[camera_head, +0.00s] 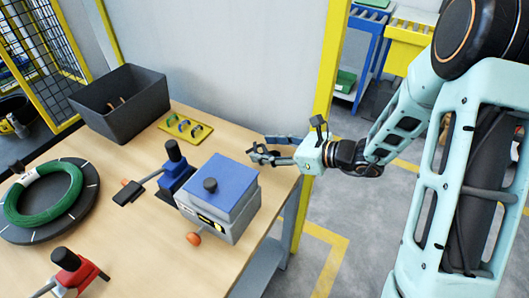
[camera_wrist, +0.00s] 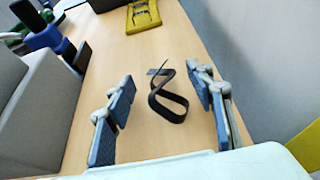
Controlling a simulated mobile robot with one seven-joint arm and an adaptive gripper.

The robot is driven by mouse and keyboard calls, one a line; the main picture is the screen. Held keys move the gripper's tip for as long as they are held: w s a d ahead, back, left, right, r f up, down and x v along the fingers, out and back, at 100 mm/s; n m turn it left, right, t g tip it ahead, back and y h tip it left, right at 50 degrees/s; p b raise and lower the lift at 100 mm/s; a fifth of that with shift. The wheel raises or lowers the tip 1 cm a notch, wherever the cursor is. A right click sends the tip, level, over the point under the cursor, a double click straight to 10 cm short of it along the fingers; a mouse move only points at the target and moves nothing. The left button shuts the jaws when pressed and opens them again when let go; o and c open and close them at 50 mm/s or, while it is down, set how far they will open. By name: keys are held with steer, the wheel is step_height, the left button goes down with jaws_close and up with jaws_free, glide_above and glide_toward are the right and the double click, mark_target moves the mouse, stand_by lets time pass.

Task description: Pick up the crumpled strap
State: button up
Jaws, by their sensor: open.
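The crumpled strap (camera_wrist: 172,117) is a thin black band in a twisted loop, lying on the wooden table top. In the wrist view it lies between the two fingers of my gripper (camera_wrist: 162,80), which is open, with blue-grey pads on either side of the strap. No finger visibly touches the strap. In the head view my gripper (camera_head: 264,152) is at the table's right edge, behind the blue-topped grey box.
The blue-topped box (camera_head: 215,190) stands near my gripper. A blue tool (camera_head: 177,178), a yellow holder (camera_head: 186,128), a dark bin (camera_head: 122,128), a green coil (camera_head: 20,215) and a red tool (camera_head: 68,262) are also on the table (camera_head: 135,235). A yellow post (camera_head: 330,70) stands to the right.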

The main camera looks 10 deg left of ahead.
steer(key=shift+w+a+f, duration=0.15)
steer(key=shift+a+f, duration=0.05)
steer(key=shift+a, duration=0.2)
steer(key=c, duration=1)
steer(key=shift+r, duration=0.1)
